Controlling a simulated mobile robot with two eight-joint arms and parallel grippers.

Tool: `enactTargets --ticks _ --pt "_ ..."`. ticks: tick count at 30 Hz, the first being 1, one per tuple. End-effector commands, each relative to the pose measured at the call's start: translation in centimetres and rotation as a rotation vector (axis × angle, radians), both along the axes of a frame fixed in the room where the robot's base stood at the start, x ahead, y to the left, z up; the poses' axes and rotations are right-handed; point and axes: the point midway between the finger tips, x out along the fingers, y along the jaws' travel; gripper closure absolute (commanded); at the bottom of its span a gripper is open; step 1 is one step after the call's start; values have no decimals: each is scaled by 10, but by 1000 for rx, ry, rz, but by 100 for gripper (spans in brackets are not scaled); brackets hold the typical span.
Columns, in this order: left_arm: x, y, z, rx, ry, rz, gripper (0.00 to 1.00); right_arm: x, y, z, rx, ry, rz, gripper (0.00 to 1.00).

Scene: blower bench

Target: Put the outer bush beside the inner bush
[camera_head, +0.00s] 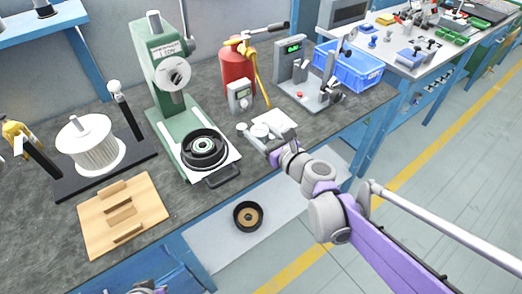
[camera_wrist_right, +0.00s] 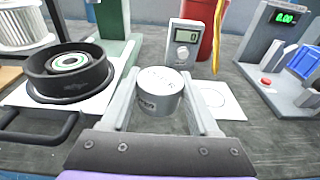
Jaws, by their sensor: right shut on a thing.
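My right gripper (camera_head: 258,138) is shut on a short silver cylinder (camera_wrist_right: 160,92), taken to be the outer bush, with dark lettering on its side and faint marks on top. It sits upright between the two fingers in the right wrist view (camera_wrist_right: 162,110). In the head view the cylinder (camera_head: 260,130) is at the front edge of a white square sheet (camera_head: 282,120). I cannot tell whether it touches the bench. No separate inner bush can be made out.
A green press (camera_head: 160,60) holds a black round housing (camera_head: 205,150) left of my right gripper. A grey meter (camera_head: 240,97), a red extinguisher (camera_head: 237,72) and a gauge stand (camera_head: 290,60) stand behind. A wooden tray (camera_head: 90,235) lies at front left.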

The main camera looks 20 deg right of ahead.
Motion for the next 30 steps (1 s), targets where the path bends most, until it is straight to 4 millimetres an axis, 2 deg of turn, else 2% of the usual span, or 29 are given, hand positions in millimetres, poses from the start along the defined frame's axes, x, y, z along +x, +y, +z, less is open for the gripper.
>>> enactTargets --ticks 1,8,14,26,27,30 --pt "0 0 -6 0 2 0 100 0 0 -11 1 1 1 100" --pt "1 0 -13 0 4 0 100 0 0 -28 1 0 1 100" --pt "2 0 -27 0 9 0 100 0 0 -57 1 1 1 100" --pt "3 0 -29 0 10 0 100 0 0 -62 1 0 1 100" --pt "3 0 -28 0 10 0 100 0 0 -61 0 0 0 33" --pt "3 0 -28 0 9 0 100 0 0 -61 0 0 0 15"
